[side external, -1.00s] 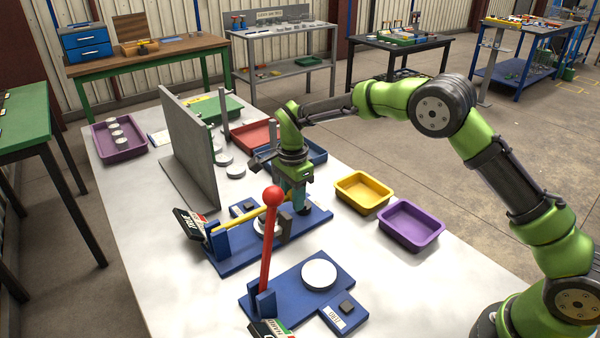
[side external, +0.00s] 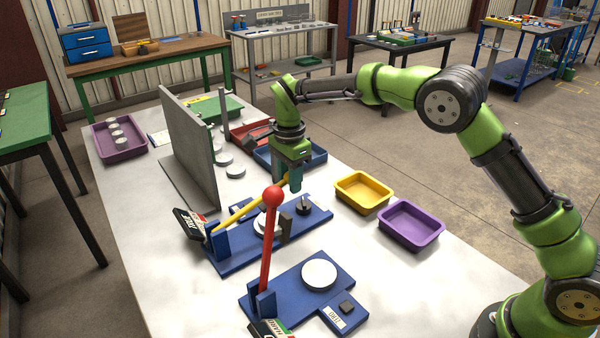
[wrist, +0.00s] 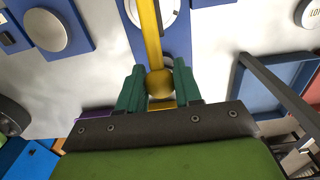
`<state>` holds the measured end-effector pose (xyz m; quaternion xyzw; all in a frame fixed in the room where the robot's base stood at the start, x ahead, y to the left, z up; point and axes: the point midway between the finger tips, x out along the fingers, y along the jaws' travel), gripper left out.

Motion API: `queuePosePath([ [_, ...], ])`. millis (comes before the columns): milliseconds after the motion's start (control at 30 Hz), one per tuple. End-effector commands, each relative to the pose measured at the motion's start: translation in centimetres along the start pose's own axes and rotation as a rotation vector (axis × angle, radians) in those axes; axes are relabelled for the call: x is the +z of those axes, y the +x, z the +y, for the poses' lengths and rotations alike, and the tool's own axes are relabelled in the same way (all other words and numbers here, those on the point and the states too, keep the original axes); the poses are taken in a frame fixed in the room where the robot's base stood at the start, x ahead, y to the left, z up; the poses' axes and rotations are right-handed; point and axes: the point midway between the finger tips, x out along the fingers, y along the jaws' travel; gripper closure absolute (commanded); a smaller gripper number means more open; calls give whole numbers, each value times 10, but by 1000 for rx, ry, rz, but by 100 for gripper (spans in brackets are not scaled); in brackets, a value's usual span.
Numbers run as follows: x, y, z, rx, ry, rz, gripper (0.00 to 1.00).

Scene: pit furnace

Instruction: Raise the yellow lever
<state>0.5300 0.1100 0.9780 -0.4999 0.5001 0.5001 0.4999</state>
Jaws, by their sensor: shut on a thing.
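The yellow lever (side external: 240,215) is hinged at the left end of the far blue base (side external: 222,262) and slants up to the right. My gripper (side external: 290,182) is at its free end, above the base. In the wrist view the lever (wrist: 151,35) runs straight into my gripper (wrist: 158,88), whose green fingers are shut on the lever's ball end. The ball is mostly hidden behind my gripper in the side view.
A red lever (side external: 267,245) stands upright on the nearer blue base (side external: 330,272). A grey upright panel (side external: 190,145) stands left of my gripper. A yellow tray (side external: 363,205) and a purple tray (side external: 411,238) lie to the right. A blue tray (side external: 318,155) lies behind.

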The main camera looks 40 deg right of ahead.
Motion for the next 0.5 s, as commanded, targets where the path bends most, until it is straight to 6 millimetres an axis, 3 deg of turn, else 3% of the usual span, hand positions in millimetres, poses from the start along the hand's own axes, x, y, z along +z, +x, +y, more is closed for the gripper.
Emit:
queuePosePath([
  [500, 10, -24, 0, -2, -2, -2, 75],
])
